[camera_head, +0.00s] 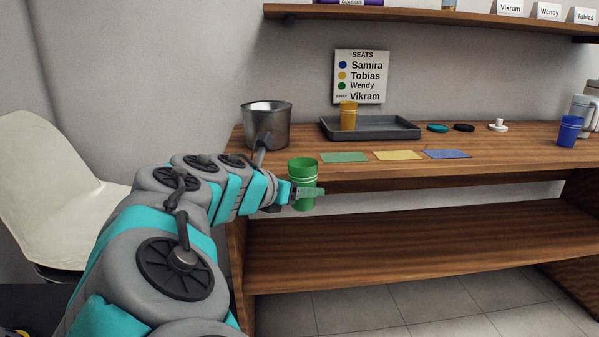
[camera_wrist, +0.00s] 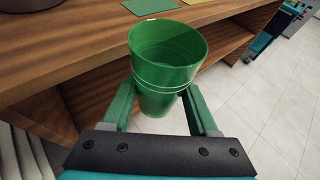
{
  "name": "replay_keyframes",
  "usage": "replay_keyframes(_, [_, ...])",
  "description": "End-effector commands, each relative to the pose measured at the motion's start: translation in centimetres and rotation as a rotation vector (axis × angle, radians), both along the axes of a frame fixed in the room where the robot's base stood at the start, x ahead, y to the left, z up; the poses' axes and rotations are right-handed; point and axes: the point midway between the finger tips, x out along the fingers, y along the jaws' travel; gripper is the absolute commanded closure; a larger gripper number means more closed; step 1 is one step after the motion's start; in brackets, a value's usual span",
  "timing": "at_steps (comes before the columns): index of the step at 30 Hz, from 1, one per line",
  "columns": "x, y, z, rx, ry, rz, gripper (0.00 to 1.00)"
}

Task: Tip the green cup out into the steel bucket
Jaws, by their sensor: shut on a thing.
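The green cup (camera_head: 302,171) is upright in front of the table's front edge, off the tabletop. My gripper (camera_head: 306,194) is shut on it around its lower half. In the wrist view the cup (camera_wrist: 167,62) stands between the two green fingers of my gripper (camera_wrist: 163,110), its mouth facing up. Its inside looks green, and I cannot tell whether it holds anything. The steel bucket (camera_head: 267,130) stands at the left end of the table, with its handle toward the front. My gripper is to the right of the bucket and nearer to me.
Green (camera_head: 345,157), yellow (camera_head: 398,155) and blue (camera_head: 446,154) mats lie along the table's front. A grey tray (camera_head: 389,128) with a yellow cup (camera_head: 348,116) is behind them. A blue cup (camera_head: 569,131) stands at right. A lower shelf (camera_head: 400,240) is empty.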

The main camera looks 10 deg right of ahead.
Motion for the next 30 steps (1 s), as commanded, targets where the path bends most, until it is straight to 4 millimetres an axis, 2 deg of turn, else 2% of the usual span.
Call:
replay_keyframes(3, [1.1, -0.9, -3.6, -0.004, 0.008, 0.082, 1.00])
replay_keyframes(12, [4.4, -2.6, -11.7, -0.005, 0.006, 0.302, 1.00])
replay_keyframes(15, [5.2, -3.0, -13.7, -0.003, 0.007, 0.359, 1.00])
replay_keyframes(30, [7.8, -4.0, -20.2, 0.007, 0.008, 0.537, 1.00])
